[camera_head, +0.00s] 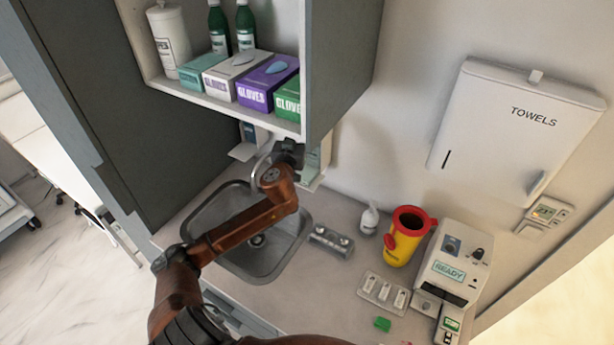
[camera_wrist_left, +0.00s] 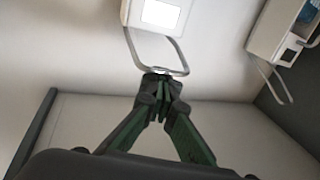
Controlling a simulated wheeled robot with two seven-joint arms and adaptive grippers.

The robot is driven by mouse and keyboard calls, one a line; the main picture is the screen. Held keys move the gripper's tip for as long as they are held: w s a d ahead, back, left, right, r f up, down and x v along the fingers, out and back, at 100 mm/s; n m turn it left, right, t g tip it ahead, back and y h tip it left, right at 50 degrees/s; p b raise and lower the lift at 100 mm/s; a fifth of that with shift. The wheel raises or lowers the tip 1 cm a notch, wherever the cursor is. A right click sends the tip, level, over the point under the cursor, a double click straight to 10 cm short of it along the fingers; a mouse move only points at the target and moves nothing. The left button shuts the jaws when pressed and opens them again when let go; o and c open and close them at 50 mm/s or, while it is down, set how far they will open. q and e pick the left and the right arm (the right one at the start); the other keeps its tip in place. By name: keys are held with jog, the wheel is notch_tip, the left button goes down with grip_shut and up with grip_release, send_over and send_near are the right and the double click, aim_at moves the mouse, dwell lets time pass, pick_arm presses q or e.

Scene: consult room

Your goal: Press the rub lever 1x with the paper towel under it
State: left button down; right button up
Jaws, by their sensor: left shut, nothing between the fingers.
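In the head view, two wall dispensers hang under the cabinet: a left one (camera_head: 250,134) and a right one (camera_head: 314,166), partly behind my left gripper (camera_head: 290,152). The wrist view shows one white dispenser (camera_wrist_left: 160,14) with a looped wire lever (camera_wrist_left: 183,58), and another dispenser (camera_wrist_left: 282,28) at the upper right with its own lever (camera_wrist_left: 275,82). I cannot read which holds the rub. My left gripper (camera_wrist_left: 160,76) is shut and empty, its tips at the loop's lower end; contact is unclear. No loose paper towel is visible. My right gripper is out of view.
The cabinet (camera_head: 340,75) overhangs the dispensers. A sink (camera_head: 283,258) lies below my left arm. A towel dispenser (camera_head: 515,125) hangs at the right. A yellow bin (camera_head: 400,249) and a device (camera_head: 452,262) stand on the right counter.

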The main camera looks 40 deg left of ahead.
pick_arm(q)
jog(key=shift+f, duration=0.15)
jog(key=shift+w+r+p, duration=0.15)
jog(key=shift+r+p, duration=0.9)
jog(key=shift+r, duration=0.1)
jog(key=shift+a+r+p, duration=0.1)
jog(key=shift+r+p, duration=0.95)
jog(key=shift+r, duration=0.3)
jog(key=s+d+p, duration=0.1)
jog(key=s+p, duration=0.1)
jog(key=s, duration=0.8)
